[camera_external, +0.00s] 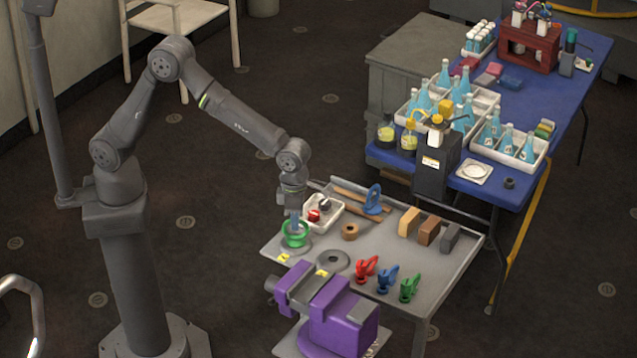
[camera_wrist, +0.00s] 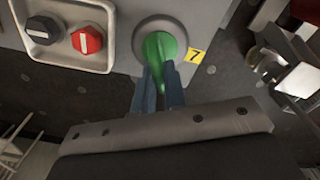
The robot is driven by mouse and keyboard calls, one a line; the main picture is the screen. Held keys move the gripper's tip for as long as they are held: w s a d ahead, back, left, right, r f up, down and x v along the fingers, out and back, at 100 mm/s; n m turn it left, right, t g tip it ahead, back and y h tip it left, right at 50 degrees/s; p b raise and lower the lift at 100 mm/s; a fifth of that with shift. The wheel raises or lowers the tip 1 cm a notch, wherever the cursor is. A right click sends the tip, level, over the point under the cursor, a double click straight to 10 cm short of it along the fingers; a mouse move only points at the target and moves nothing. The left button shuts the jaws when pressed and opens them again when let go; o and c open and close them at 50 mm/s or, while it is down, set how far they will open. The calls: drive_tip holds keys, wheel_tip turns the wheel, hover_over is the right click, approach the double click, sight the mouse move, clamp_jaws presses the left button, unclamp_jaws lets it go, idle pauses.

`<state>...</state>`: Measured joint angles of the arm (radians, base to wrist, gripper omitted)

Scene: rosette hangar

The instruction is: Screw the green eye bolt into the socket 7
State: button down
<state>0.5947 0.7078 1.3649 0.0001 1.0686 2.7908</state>
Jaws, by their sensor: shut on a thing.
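The green eye bolt (camera_external: 296,237) stands upright at a round grey socket (camera_external: 294,251) near the tray table's left corner. My gripper (camera_external: 294,222) points straight down over it and is shut on its ring. In the wrist view the green eye bolt (camera_wrist: 160,52) sits inside the socket's round plate (camera_wrist: 146,25), between the blue fingers of my gripper (camera_wrist: 159,80). A yellow label with a 7 (camera_wrist: 195,55) lies beside that plate. How deep the thread sits is hidden.
A white tray with red and black knobs (camera_external: 318,212) stands just behind. A second round socket (camera_external: 333,260), a tan ring (camera_external: 350,232) and a purple vise (camera_external: 335,305) are close by. Red, blue and green clamps (camera_external: 387,279) stand further right. A blue eye bolt (camera_external: 374,200) is at the back.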

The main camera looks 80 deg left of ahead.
drive_tip(key=shift+f+m, duration=0.1)
drive_tip(key=shift+m, duration=0.2)
drive_tip(key=c, duration=1.4)
unclamp_jaws()
drive_tip(key=shift+r, duration=2.1)
